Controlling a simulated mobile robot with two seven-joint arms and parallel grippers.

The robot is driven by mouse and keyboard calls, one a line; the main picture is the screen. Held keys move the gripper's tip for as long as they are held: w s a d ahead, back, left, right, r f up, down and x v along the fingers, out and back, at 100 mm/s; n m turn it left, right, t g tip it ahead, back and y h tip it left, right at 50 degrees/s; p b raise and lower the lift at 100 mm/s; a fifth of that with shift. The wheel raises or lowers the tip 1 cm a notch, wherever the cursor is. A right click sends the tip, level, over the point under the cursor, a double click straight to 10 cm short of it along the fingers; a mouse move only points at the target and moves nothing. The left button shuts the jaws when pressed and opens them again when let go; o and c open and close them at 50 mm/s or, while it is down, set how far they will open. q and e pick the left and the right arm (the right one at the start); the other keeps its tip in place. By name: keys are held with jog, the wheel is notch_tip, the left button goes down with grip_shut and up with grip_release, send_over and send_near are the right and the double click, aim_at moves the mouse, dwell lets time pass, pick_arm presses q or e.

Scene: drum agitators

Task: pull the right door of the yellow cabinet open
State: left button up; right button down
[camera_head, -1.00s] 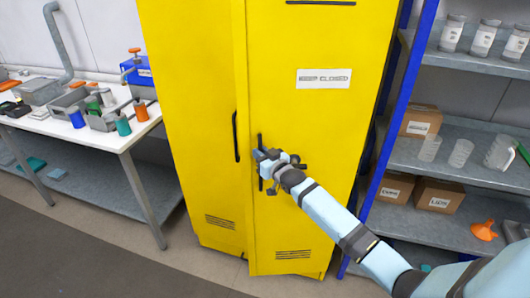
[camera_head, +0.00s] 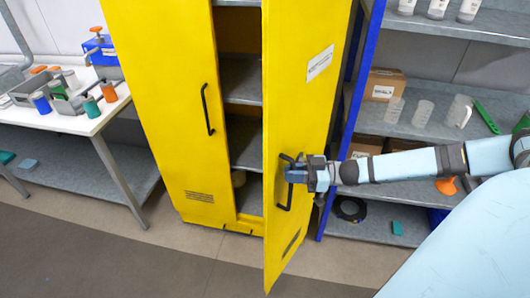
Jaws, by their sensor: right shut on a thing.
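The yellow cabinet (camera_head: 160,75) stands in the middle of the view. Its right door (camera_head: 305,105) is swung well open toward me, showing grey shelves (camera_head: 243,88) inside. The left door (camera_head: 175,140) is shut. My right gripper (camera_head: 290,172) is shut on the black handle (camera_head: 283,196) of the right door, with its arm coming in from the right. The fingertips are partly hidden at the handle. My left gripper is not in view.
A white table (camera_head: 85,125) with bottles and bins stands at the left. A grey shelf rack (camera_head: 480,133) with blue posts, cartons and clear cups stands at the right, behind my arm. The floor (camera_head: 120,250) in front of the cabinet is clear.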

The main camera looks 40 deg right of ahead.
jog(key=s+d+n+g+y, duration=0.3)
jog(key=s+d+n+g, duration=0.2)
jog(key=s, duration=0.8)
jog(key=shift+d+f+g, duration=0.2)
jog(key=shift+d+g, duration=0.8)
jog(key=shift+d, duration=1.4)
jog(key=c, duration=1.3)
grip_release()
jog(key=shift+o, duration=0.8)
jog(key=shift+w+r, duration=0.1)
jog(key=shift+d, duration=0.1)
jog(key=b+v, duration=0.2)
jog(key=v, duration=1.1)
jog(key=shift+d+b, duration=0.35)
jog(key=shift+f, duration=0.25)
